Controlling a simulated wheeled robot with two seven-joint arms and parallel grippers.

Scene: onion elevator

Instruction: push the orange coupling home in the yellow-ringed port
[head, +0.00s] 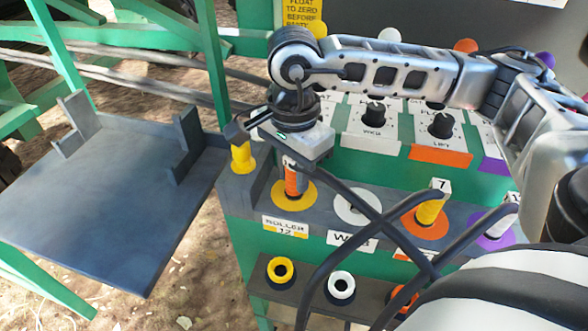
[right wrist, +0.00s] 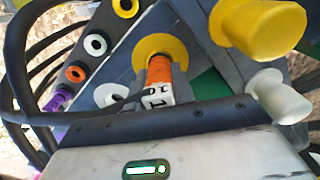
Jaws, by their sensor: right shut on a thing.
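The orange coupling (head: 292,181) stands roughly upright at the yellow-ringed port (head: 308,195), above the plate marked ROLLER 12. In the right wrist view the orange coupling (right wrist: 160,70), with its white tag (right wrist: 159,96), lines up with the yellow ring (right wrist: 152,46). Its lower end meets the middle of the ring; how deep it sits cannot be told. My right gripper (head: 293,165) comes from above and is shut on the coupling; in the right wrist view its grey fingers (right wrist: 161,80) stand on both sides of it. My left gripper is not in view.
A yellow-capped post (head: 241,157) stands close left of my right gripper. Dark hoses (head: 375,220) cross in front of the white-ringed port (head: 352,205). A yellow coupling (head: 430,212) stands in the orange-ringed port. Lower sockets line the shelf (head: 311,293). An empty grey tray (head: 110,210) lies left.

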